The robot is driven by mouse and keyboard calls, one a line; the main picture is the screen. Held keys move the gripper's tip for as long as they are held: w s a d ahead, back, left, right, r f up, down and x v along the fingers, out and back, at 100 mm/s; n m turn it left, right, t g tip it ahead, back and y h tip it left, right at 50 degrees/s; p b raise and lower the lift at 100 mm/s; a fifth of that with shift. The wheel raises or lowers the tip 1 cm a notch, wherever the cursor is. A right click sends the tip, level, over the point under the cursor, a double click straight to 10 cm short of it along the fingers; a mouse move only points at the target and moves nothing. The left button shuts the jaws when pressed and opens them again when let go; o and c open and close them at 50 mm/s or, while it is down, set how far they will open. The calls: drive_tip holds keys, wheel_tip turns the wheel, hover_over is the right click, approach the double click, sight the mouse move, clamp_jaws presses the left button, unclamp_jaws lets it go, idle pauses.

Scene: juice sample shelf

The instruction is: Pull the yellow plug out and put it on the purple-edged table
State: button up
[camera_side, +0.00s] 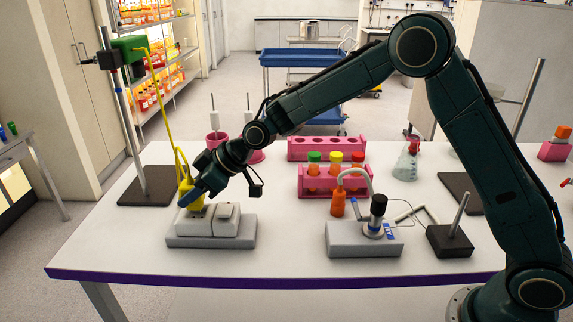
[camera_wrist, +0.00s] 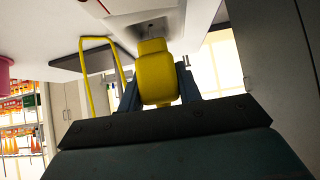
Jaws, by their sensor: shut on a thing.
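The yellow plug (camera_side: 186,186) is between the fingers of my gripper (camera_side: 191,193), which is shut on it. In the wrist view the plug (camera_wrist: 156,78) fills the gap between my fingers (camera_wrist: 157,92). It is at the left part of the grey socket block (camera_side: 210,241); I cannot tell how deep it sits. Its yellow cord (camera_side: 160,95) runs up to a green box (camera_side: 129,47) on a stand, and also shows in the wrist view (camera_wrist: 88,90). The purple-edged table (camera_side: 120,245) carries all this.
Pink racks with capped tubes (camera_side: 334,183) stand behind, to the right. A grey device with a black knob (camera_side: 363,240) stands right of the socket block. Pink holders (camera_side: 216,137) are behind my gripper. The table's front left is clear.

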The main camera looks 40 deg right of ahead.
drive_tip(key=shift+r, duration=0.9)
drive_tip(key=shift+d, duration=0.1)
drive_tip(key=d+r, duration=0.6)
drive_tip(key=d, duration=0.3)
drive_tip(key=d+r, duration=0.5)
drive_tip(key=d, duration=0.5)
drive_tip(key=shift+w+r, duration=0.35)
drive_tip(key=shift+r, duration=0.05)
drive_tip(key=shift+f, duration=0.1)
wheel_tip(320, 180, down, 20)
drive_tip(key=shift+r, duration=0.1)
